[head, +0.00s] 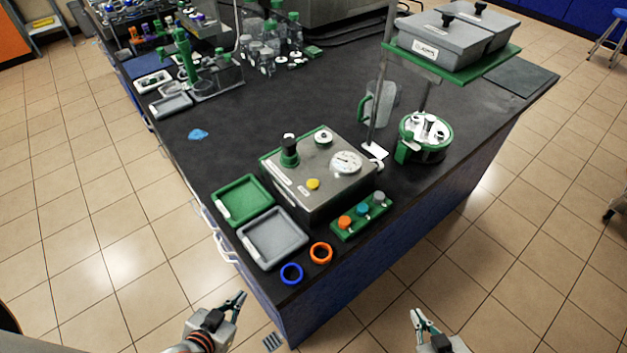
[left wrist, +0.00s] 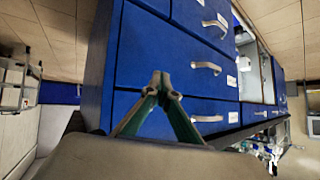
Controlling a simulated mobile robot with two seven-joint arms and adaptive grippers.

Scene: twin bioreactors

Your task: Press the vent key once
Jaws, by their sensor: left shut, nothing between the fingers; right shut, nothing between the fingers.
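A grey metal control box (head: 318,172) with a green trim stands near the bench's front end. On its top are a yellow button (head: 313,184), a black knob on a green base (head: 289,152), a round gauge (head: 346,162) and a small round cap (head: 323,137). The labels are too small to read, so I cannot tell which part is the vent key. My left gripper (head: 238,301) is shut and empty, off the bench's front left; its fingertips meet in the left wrist view (left wrist: 161,80). My right gripper (head: 417,315) is shut and empty, off the bench's front right.
A green tray (head: 221,212) and grey tray (head: 258,258) lie left of the box. A blue ring (head: 291,274), an orange ring (head: 321,253) and a green rack (head: 346,232) are in front. A stand and vessel (head: 423,150) stand right. Blue drawers (left wrist: 200,55) face my left gripper.

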